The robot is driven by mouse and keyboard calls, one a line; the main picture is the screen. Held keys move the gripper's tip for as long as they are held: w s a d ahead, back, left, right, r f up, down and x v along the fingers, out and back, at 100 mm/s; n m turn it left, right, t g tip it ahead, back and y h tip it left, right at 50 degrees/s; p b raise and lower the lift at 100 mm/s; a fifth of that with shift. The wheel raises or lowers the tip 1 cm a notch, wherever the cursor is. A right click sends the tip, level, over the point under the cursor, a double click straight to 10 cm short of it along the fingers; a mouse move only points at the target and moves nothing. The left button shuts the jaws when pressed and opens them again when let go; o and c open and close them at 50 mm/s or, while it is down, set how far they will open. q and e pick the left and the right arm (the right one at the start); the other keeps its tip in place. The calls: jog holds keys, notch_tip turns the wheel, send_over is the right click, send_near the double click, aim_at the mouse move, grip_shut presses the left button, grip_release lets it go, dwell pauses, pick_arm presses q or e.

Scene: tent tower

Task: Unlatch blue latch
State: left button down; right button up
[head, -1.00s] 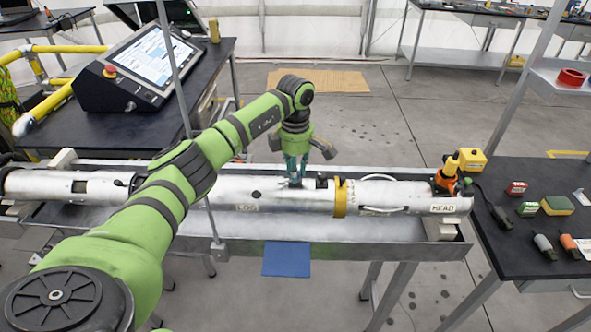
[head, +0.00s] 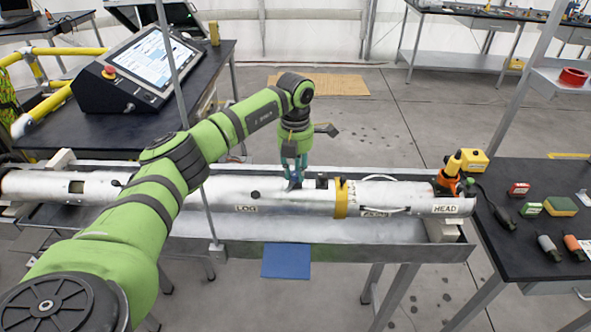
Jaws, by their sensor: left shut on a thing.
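A long silver tube (head: 215,191) lies across the tray in the head view, with a yellow band (head: 341,198) right of centre and the word HEAD at its right end. My left gripper (head: 294,181) points down onto the top of the tube, just left of the yellow band. Its teal fingers are shut on a small part there, which I take to be the blue latch; the fingers mostly hide it. A dark block (head: 321,182) stands on the tube just right of the fingers. My right gripper is out of view.
The metal tray (head: 350,246) holds the tube, and a blue flap (head: 286,261) hangs at its front. A thin upright post crosses the view left of centre. A console (head: 140,72) stands behind left. A black table (head: 515,240) with small items is at right.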

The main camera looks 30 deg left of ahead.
aim_at(295, 174)
pick_arm(q)
jog(key=n, duration=0.5)
jog(key=shift+f+n, duration=0.1)
jog(key=shift+n, duration=0.3)
dwell(0.4)
jog(key=c, duration=1)
grip_release()
jog(key=shift+c, duration=0.2)
jog(key=shift+r, duration=0.3)
notch_tip(295, 174, up, 12)
jog(key=shift+f, duration=0.25)
